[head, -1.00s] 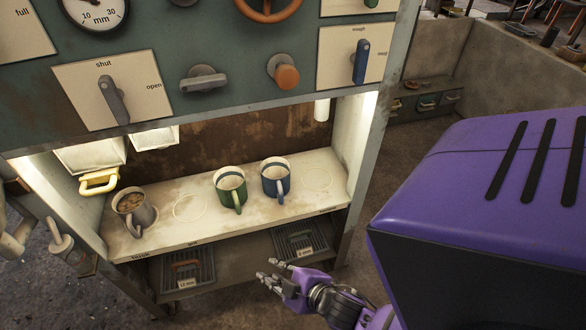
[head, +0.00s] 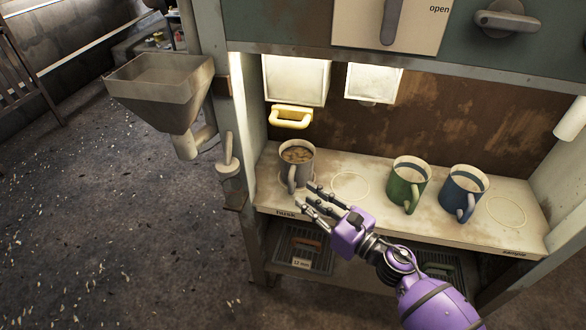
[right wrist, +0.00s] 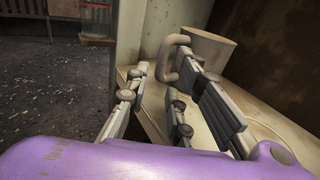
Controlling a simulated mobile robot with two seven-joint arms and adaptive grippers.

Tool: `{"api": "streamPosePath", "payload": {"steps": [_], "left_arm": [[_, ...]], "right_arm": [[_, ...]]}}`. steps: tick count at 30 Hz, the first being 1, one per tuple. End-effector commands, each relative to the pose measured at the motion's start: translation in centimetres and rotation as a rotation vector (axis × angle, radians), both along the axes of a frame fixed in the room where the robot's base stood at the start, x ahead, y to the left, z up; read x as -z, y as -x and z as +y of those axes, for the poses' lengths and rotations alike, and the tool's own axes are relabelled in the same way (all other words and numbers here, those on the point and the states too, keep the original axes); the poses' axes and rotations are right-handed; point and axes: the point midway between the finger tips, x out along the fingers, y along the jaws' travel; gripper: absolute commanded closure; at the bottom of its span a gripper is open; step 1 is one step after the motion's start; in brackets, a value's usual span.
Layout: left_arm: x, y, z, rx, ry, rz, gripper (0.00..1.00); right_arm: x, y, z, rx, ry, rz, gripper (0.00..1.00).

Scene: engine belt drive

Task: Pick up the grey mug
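The grey mug (head: 299,158) stands upright at the left end of the pale shelf (head: 408,222), with brownish pieces inside. Its handle (head: 292,178) points toward the front. In the head view my right gripper (head: 303,200) is just in front of and below the handle, fingers spread and empty. In the right wrist view the mug (right wrist: 207,48) is beyond the fingers (right wrist: 148,103), its handle near the fingertips. I cannot tell whether a finger touches the handle. My left gripper is not in view.
A green mug (head: 405,181) and a blue mug (head: 462,190) stand further right on the shelf. An empty ring mark (head: 350,186) lies beside the grey mug. A yellow handle (head: 291,117) hangs above it. A hopper (head: 163,88) is fixed left of the cabinet.

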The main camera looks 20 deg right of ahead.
Motion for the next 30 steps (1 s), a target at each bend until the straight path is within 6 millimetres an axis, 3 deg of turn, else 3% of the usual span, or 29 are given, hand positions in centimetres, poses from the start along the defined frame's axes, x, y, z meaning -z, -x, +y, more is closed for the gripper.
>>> {"api": "streamPosePath", "payload": {"steps": [13, 23, 29, 30], "left_arm": [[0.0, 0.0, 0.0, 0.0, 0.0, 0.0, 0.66], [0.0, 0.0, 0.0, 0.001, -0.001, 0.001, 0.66], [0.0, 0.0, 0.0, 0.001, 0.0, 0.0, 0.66], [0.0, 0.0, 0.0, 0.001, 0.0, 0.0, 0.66]], "right_arm": [[-0.4, -5.6, 2.2, 0.0, -0.005, -0.001, 0.78], [-0.3, -6.5, 2.5, 0.002, -0.005, 0.001, 0.78], [-0.3, -6.5, 2.5, 0.002, -0.005, 0.001, 1.0], [-0.3, -6.5, 2.5, 0.002, -0.005, 0.001, 1.0]]}}
